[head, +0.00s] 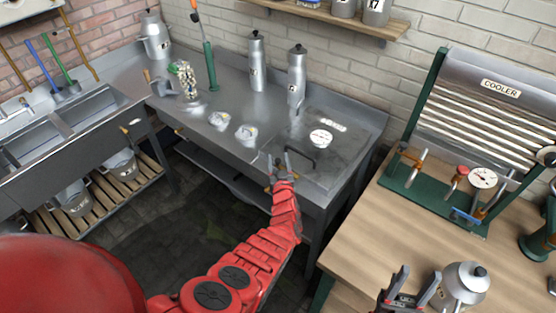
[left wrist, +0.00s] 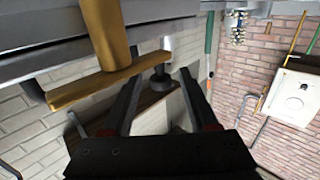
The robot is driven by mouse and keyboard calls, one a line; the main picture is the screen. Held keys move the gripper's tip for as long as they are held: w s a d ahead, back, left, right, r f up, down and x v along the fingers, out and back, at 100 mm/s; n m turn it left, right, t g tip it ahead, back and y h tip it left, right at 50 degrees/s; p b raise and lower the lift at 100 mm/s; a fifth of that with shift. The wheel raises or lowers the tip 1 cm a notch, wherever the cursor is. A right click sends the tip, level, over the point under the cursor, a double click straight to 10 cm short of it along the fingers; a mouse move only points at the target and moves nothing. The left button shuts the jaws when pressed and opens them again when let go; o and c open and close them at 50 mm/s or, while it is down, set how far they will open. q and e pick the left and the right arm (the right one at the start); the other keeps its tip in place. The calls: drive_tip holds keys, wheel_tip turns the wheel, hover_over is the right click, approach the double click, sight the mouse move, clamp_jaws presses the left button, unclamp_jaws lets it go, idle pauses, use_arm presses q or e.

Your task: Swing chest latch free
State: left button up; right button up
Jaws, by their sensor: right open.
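The chest is set into the metal counter, with a grey lid (head: 345,150) carrying a round dial (head: 320,138) and a dark bar handle (head: 302,157). My left gripper (head: 280,160) is at the chest's front edge, fingers apart and pointing up at it. In the left wrist view, a brass latch (left wrist: 107,45) with a crossbar shows beside the gripper's left finger. The crossbar's end is close to that finger; I cannot tell whether they touch. In the head view the gripper mostly hides the latch. My right gripper (head: 408,288) is open and empty over the wooden bench.
A silver pot (head: 465,284) stands just right of my right gripper. The wooden bench (head: 350,245) also carries the cooler (head: 478,105). Two tall cans (head: 256,65) and two small round lidded items (head: 219,119) stand on the counter left of the lid.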

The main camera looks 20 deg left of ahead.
use_arm(q)
drive_tip(key=p+v, duration=0.6)
drive_tip(key=v, duration=1.1)
drive_tip(key=shift+s, duration=0.2)
